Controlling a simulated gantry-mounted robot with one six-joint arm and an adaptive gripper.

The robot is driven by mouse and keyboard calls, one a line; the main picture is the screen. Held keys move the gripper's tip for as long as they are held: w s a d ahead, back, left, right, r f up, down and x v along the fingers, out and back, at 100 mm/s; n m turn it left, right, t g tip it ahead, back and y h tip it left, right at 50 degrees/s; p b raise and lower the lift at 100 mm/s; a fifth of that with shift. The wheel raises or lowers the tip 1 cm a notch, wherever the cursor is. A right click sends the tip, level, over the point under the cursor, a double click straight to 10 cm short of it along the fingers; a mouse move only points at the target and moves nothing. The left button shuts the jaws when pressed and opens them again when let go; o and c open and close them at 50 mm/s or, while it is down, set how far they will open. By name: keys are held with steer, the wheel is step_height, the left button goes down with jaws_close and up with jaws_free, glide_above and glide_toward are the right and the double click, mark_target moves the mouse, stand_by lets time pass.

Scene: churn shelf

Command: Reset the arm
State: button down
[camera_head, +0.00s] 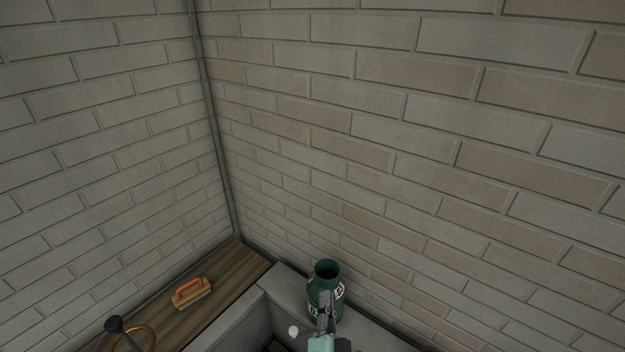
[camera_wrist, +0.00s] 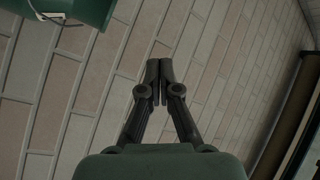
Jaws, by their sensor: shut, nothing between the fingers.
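My gripper (camera_wrist: 158,72) is shut with nothing between its fingers in the wrist view, pointing toward the brick wall. In the head view my gripper (camera_head: 323,302) shows at the bottom, in front of a green churn (camera_head: 326,270). The churn stands upright on a grey ledge with its dark round mouth open at the top and pale labels on its side. A green piece of it also appears at the top left of the wrist view (camera_wrist: 85,10), apart from my fingertips. My gripper hides part of the churn's lower body.
A wooden shelf (camera_head: 235,267) runs along the left wall, with an orange-handled brush or float (camera_head: 191,292) on it. A dark-knobbed object with a brass ring (camera_head: 150,334) sits at bottom left. A small white round thing (camera_head: 293,331) lies left of my gripper. Brick walls meet in the corner.

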steer(key=s+a+r+n+g+y, duration=0.35)
steer(key=a+r+n+y, duration=0.2)
steer(key=a+n, duration=0.3)
steer(key=s+d+r+n+g+h, duration=0.1)
steer(key=s+d+g+h, duration=0.15)
steer(key=s, duration=0.45)
steer(key=s+d+r+n+g+h, duration=0.1)
steer(key=s+d+r+n+h, duration=0.15)
steer(key=s, duration=0.35)
step_height(320, 180, up, 14)
steer(key=p, duration=1.4)
steer(key=shift+w+f+m+p, duration=0.15)
steer(key=shift+w+m+p, duration=0.05)
steer(key=shift+m+p, duration=0.2)
